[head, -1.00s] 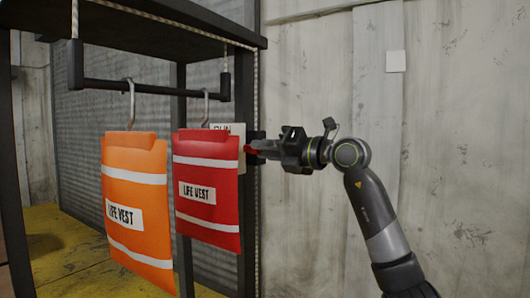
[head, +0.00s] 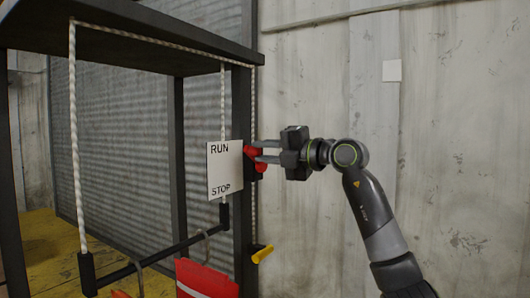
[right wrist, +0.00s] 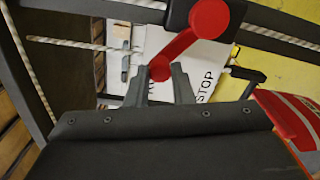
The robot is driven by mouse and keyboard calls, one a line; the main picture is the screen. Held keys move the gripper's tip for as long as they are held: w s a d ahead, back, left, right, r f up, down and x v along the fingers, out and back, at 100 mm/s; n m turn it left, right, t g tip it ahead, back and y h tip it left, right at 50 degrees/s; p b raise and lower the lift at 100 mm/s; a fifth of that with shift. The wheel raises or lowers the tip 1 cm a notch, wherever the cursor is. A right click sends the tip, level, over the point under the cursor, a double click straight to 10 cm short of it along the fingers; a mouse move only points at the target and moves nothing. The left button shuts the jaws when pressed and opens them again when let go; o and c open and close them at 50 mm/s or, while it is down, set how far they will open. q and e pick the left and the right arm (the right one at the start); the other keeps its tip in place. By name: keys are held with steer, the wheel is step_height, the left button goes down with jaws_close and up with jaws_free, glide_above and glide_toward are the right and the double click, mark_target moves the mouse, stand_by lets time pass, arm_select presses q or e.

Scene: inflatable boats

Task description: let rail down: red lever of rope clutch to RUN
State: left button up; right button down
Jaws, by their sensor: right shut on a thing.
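The red lever (head: 253,158) of the rope clutch is on the dark post, beside the white RUN/STOP sign (head: 225,172). Its free end is at the height of the word RUN. My right gripper (head: 262,151) is shut on the lever. In the right wrist view, the round end of the red lever (right wrist: 160,69) sits between my fingertips. The dark rail (head: 160,257) hangs low on white ropes, nearly level with the bottom of the picture. My left gripper is not in view.
A red life vest (head: 205,280) hangs from the rail; only its top shows. A bit of the orange vest (head: 121,294) shows at the lower edge. A yellow piece (head: 262,254) is on the post's lower part.

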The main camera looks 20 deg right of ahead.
steer(key=shift+r, duration=0.15)
steer(key=c, duration=1.3)
jaws_free()
steer(key=shift+d, duration=0.1)
steer(key=shift+o, duration=0.2)
steer(key=shift+s+d, duration=0.15)
steer(key=b+v, duration=0.6)
steer(key=v, duration=1.1)
steer(key=shift+b, duration=0.3)
